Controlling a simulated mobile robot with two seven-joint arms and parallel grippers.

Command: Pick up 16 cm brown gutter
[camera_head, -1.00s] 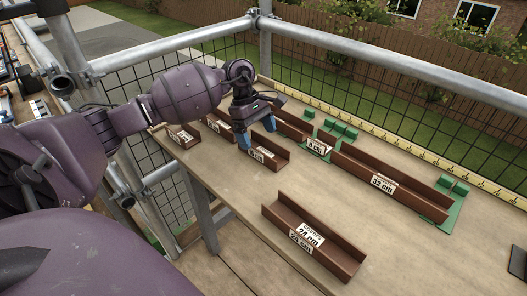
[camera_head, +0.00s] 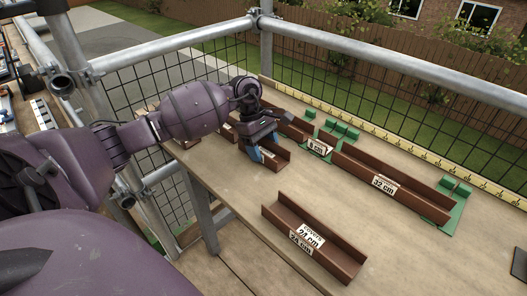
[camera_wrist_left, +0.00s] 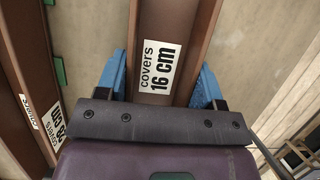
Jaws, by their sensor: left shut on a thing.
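The brown 16 cm gutter (camera_wrist_left: 165,20) runs up the middle of the left wrist view, with its white "covers 16 cm" label facing the camera. My left gripper (camera_wrist_left: 162,88) is shut on it, one blue finger on each side. In the head view the same gutter (camera_head: 281,160) lies on the wooden table, partly hidden under my left gripper (camera_head: 263,154). It looks to be at table level; I cannot tell whether it is clear of the surface. My right gripper is not in view.
A 24 cm gutter (camera_head: 335,255) lies at the table's front edge. A 32 cm gutter (camera_head: 400,188) and green blocks (camera_head: 340,128) stand along the back by a yellow ruler (camera_head: 385,127). Other gutters sit close to the gripper. The table's right part (camera_head: 440,265) is mostly clear.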

